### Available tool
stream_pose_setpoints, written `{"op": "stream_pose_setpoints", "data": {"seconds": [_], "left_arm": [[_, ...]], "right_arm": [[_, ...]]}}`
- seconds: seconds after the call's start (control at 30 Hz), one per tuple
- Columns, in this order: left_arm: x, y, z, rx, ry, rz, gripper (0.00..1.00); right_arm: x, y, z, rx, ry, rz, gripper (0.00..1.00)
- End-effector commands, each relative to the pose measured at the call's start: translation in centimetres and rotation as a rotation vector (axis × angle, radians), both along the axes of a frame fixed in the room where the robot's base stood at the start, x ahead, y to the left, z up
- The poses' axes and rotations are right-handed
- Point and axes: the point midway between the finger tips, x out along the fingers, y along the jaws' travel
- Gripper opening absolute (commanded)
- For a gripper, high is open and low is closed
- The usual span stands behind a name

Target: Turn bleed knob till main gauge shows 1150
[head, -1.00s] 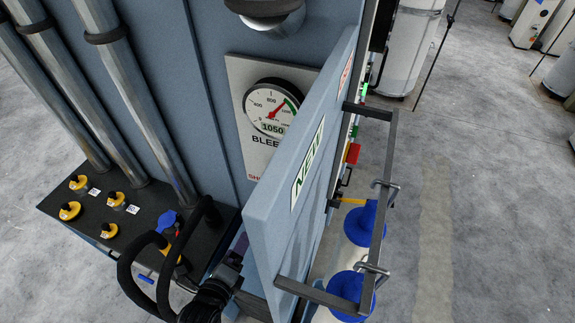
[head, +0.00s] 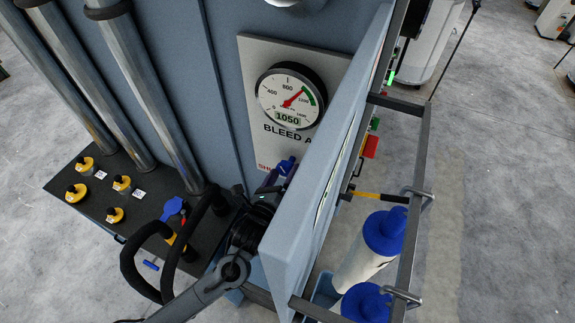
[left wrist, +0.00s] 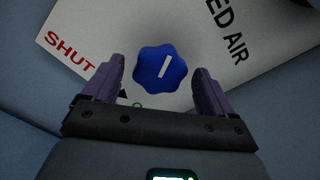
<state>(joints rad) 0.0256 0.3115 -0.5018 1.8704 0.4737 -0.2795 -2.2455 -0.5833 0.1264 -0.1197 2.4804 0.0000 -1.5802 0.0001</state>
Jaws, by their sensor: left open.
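The main gauge (head: 290,96) is a round white dial with a red needle and a green arc; its digital window reads 1050. It sits on a light plate (head: 254,60) marked "BLEED A…", the rest hidden by the open panel. The blue lobed bleed knob (left wrist: 160,68) with a white pointer mark is below the gauge; it also shows in the head view (head: 286,166). My left gripper (head: 273,178) is open, at the knob. In the left wrist view its purple fingers (left wrist: 158,78) stand either side of the knob, with gaps visible on both sides.
A blue-grey open panel (head: 325,170) stands close to the right of my left gripper. A metal rack with blue-capped containers (head: 384,234) is beyond it. Pipes (head: 160,95) and a dark shelf with yellow knobs (head: 118,215) are at left.

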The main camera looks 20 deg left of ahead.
Motion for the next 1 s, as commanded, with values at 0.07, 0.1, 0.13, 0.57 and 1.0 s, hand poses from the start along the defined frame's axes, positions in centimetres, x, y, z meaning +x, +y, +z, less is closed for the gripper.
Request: {"op": "stream_pose_setpoints", "data": {"seconds": [0.07, 0.1, 0.13, 0.57, 1.0], "left_arm": [[1.1, -0.1, 0.2, -0.001, -0.001, 0.001, 0.86], [1.5, -0.1, 0.1, 0.0, -0.001, 0.001, 0.86], [1.8, -0.1, 0.1, 0.0, -0.001, 0.001, 0.86], [2.9, -0.2, 0.0, -0.001, 0.0, 0.0, 0.86], [2.9, -0.1, 0.0, -0.001, 0.0, 0.0, 0.32]], "right_arm": [[0.0, 0.1, 0.4, 0.003, -0.002, -0.001, 0.0], [0.1, 0.1, 0.5, 0.004, -0.001, -0.002, 0.0], [0.1, 0.1, 0.5, 0.004, -0.001, -0.002, 0.0], [0.1, 0.3, 0.7, 0.011, -0.003, -0.006, 0.0], [0.1, 0.1, 0.7, 0.004, -0.003, -0.002, 0.0]]}}
